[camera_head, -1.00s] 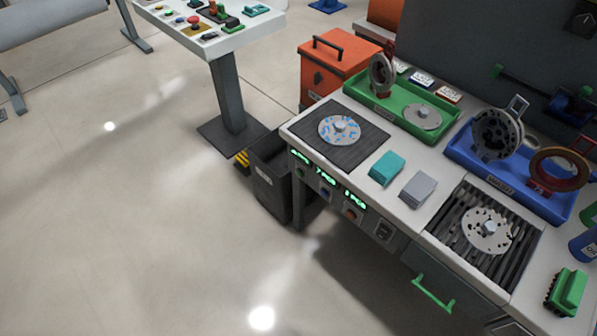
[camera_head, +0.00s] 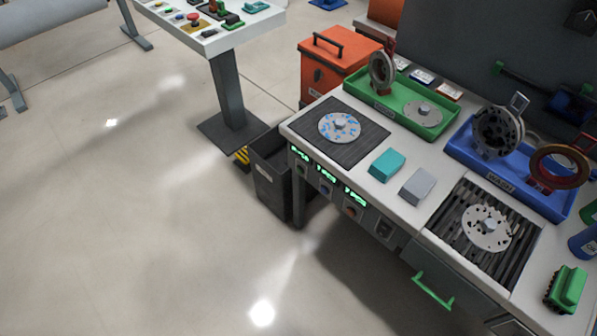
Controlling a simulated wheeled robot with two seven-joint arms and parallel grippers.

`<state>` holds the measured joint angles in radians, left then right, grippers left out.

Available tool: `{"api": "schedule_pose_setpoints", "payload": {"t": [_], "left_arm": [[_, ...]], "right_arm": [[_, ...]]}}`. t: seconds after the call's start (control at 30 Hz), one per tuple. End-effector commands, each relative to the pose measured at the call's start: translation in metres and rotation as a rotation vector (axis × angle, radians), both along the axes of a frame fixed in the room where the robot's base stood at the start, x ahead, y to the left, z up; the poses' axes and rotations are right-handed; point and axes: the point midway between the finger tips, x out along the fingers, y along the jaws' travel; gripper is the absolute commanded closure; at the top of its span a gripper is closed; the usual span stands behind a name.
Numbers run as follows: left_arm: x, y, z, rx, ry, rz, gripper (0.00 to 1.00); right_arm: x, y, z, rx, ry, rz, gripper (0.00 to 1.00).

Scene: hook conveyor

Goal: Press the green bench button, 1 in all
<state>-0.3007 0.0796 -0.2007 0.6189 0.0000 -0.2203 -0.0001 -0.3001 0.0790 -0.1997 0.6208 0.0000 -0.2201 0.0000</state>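The bench (camera_head: 405,211) stands at the right of the head view. Its front face carries a row of round buttons under small lit green displays. The green button (camera_head: 301,171) is the leftmost, near the bench's left corner. A blue button (camera_head: 325,189) and an orange-red button (camera_head: 350,212) sit to its right. It is too small to tell whether the green button is pushed in. Neither of my grippers shows in the view.
A dark bin (camera_head: 271,181) stands on the floor just left of the buttons. A green handle (camera_head: 432,292) sticks out from the bench front. A pedestal table (camera_head: 232,40) stands behind, beside an orange cabinet (camera_head: 328,69). The floor in front is clear.

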Motion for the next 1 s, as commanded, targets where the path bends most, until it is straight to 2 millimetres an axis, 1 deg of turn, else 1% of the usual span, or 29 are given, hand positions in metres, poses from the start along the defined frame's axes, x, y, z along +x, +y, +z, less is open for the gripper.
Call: {"api": "schedule_pose_setpoints", "payload": {"t": [0.03,0.2,0.23,0.27,1.0], "left_arm": [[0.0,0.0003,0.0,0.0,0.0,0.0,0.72],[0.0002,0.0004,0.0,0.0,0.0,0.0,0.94],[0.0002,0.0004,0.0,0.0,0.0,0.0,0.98],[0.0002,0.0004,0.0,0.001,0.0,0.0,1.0],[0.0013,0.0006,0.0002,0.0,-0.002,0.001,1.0]], "right_arm": [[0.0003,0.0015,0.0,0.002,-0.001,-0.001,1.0],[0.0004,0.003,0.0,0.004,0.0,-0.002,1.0],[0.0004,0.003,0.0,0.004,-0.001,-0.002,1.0],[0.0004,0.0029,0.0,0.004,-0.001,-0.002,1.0],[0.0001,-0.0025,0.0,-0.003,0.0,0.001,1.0]]}}
